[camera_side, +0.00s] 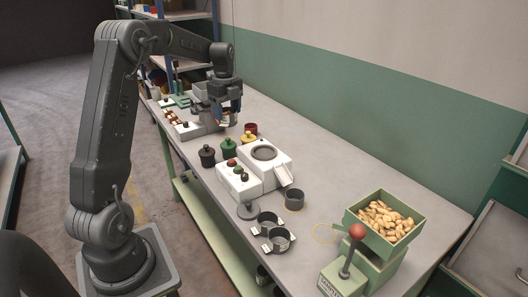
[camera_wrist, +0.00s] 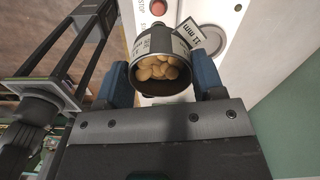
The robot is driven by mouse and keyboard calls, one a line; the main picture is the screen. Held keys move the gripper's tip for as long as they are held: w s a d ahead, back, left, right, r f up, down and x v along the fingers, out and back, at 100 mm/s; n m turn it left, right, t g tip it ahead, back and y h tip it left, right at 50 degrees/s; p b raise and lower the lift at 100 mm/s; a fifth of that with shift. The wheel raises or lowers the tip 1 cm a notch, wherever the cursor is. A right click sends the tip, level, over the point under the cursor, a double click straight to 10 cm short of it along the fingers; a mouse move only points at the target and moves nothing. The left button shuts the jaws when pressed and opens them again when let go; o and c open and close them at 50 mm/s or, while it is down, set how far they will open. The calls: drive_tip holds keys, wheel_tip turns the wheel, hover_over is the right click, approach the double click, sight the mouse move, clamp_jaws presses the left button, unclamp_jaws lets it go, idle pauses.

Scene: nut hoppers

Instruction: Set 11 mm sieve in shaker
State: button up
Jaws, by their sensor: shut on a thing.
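My gripper (camera_side: 230,117) is at the far half of the bench, above the worktop. In the wrist view its two blue fingers (camera_wrist: 168,85) are shut on a round grey metal sieve. This sieve (camera_wrist: 143,50) has a white tag reading 11 MM and several tan nuts inside. A white machine with a round top and a front chute, apparently the shaker (camera_side: 280,163), stands mid-bench, nearer than the gripper. The wrist view shows a white surface with a red button and a round opening beyond the sieve; I cannot tell which machine it is.
Two ring-shaped sieves (camera_side: 279,241) with pale tabs and a grey cup (camera_side: 294,200) stand on the near bench. A green box of nuts (camera_side: 384,225) and a red-knobbed lever press (camera_side: 345,270) are near right. Black, green, yellow and red pots surround the machine's far side.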

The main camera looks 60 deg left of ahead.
drive_tip(key=w+d+f, duration=0.2)
drive_tip(key=w, duration=0.1)
drive_tip(key=w+d+f, duration=0.2)
drive_tip(key=w, duration=0.1)
drive_tip(key=w+d+f, duration=0.2)
drive_tip(key=w, duration=0.1)
drive_tip(key=shift+d+f, duration=0.3)
drive_tip(key=shift+f, duration=0.1)
drive_tip(key=shift+w+f, duration=0.1)
drive_tip(key=shift+f, duration=1.9)
drive_tip(key=shift+f, duration=0.15)
drive_tip(key=o, duration=1)
drive_tip(key=shift+o, duration=0.2)
